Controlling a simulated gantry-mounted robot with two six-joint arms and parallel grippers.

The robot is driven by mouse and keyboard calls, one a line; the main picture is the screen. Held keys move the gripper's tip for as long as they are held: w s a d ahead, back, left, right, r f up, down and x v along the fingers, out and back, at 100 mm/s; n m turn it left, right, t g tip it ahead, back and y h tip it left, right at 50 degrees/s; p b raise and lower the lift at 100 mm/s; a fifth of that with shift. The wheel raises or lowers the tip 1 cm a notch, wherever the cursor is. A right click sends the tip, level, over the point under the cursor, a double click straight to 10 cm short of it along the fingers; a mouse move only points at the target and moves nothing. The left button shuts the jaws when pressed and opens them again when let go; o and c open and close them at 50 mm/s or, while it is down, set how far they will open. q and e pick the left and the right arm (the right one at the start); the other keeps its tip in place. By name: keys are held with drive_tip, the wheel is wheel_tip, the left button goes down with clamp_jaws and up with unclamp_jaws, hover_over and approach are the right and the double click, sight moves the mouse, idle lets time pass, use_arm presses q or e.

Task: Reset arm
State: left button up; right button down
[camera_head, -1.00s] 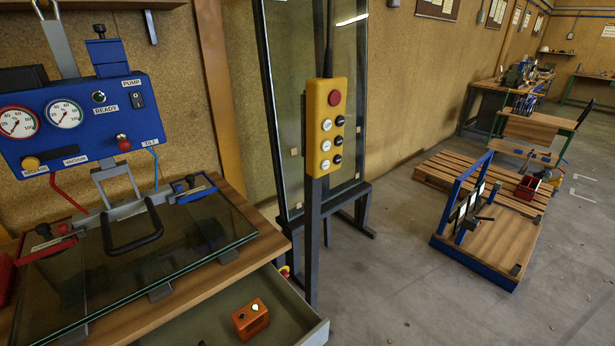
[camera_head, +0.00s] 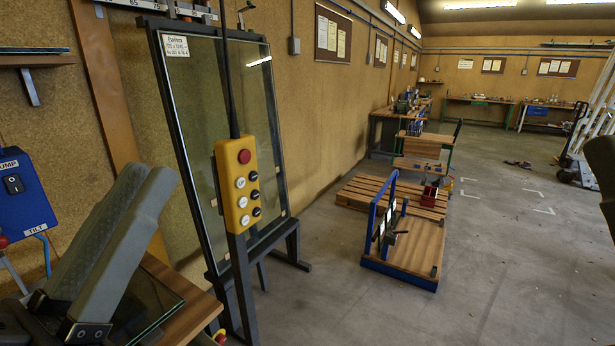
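My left gripper (camera_head: 152,178) is in the lower left of the head view. Its two long grey fingers point up and to the right, in front of the bench and the wall. They lie side by side in the picture with no clear gap, and I see nothing between them. From this angle I cannot tell how far apart they are. At the right edge, a dark grey part (camera_head: 602,170) is cut off by the frame. It looks like part of my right gripper, and its opening does not show.
A yellow button pendant (camera_head: 237,184) hangs before a framed glass pane (camera_head: 197,120) on a stand. A blue control box (camera_head: 22,195) and wooden bench (camera_head: 190,312) are at the left. A blue-framed cart (camera_head: 415,250) and pallet (camera_head: 352,192) stand on the floor. The right floor is mostly clear.

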use_arm(q)
drive_tip(key=s+a+r+n+t+y+p, duration=0.35)
drive_tip(key=a+r+y, duration=0.25)
drive_tip(key=y, duration=0.2)
wheel_tip(320, 180, up, 35)
drive_tip(key=p, duration=3.5)
wheel_tip(320, 180, down, 61)
drive_tip(key=b, duration=6.1)
drive_tip(key=shift+w+m, duration=0.15)
drive_tip(key=shift+m, duration=0.3)
